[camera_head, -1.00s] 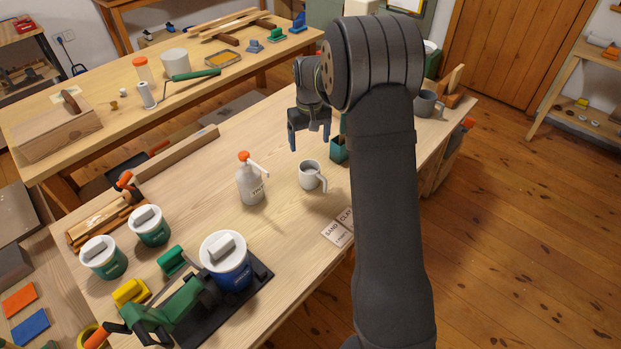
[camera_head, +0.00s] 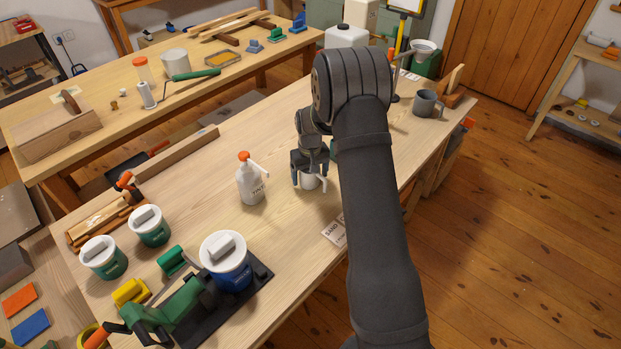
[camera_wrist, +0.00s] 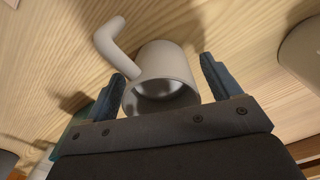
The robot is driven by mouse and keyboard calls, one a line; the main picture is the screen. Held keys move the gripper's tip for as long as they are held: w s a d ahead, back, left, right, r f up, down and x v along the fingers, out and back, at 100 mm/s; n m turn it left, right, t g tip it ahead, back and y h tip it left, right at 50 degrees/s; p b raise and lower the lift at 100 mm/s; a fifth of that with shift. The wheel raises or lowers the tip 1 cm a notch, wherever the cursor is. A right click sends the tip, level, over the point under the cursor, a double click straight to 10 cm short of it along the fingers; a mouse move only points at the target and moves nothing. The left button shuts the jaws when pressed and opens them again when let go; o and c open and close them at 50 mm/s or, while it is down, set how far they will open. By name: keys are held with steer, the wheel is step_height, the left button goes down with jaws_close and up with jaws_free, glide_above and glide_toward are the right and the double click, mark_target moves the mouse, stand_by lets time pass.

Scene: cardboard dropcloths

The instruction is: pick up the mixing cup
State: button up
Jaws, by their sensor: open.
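The mixing cup is a light grey cup with a bent handle or spout. In the head view the cup (camera_head: 309,182) stands on the workbench, mostly hidden behind my gripper. My gripper (camera_head: 310,184) is lowered over it with its fingers pointing down. In the wrist view the cup (camera_wrist: 164,75) sits between the two open blue fingers (camera_wrist: 163,85), with its mouth facing the camera and its handle pointing up and left. The fingers are on either side of the cup; I cannot tell whether either one touches it.
A tint spray bottle (camera_head: 250,180) stands left of the cup. Label cards (camera_head: 335,232) lie in front of it, partly behind my arm. A darker grey mug (camera_head: 425,103) stands at the bench's far right. Bare bench lies behind my gripper.

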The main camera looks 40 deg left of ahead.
steer(key=shift+f, duration=0.4)
steer(key=c, duration=1.2)
steer(key=shift+o, duration=0.2)
steer(key=shift+r, duration=0.1)
steer(key=shift+r, duration=0.95)
steer(key=shift+w+d+r, duration=0.1)
steer(key=shift+d+r, duration=0.1)
steer(key=shift+r, duration=0.45)
steer(key=shift+w+d+r, duration=0.1)
steer(key=shift+d+r, duration=0.05)
steer(key=shift+r, duration=0.45)
steer(key=w+d+r, duration=0.3)
steer(key=d+r, duration=0.3)
steer(key=d, duration=0.4)
steer(key=shift+w+r, duration=0.2)
steer(key=shift+w, duration=0.2)
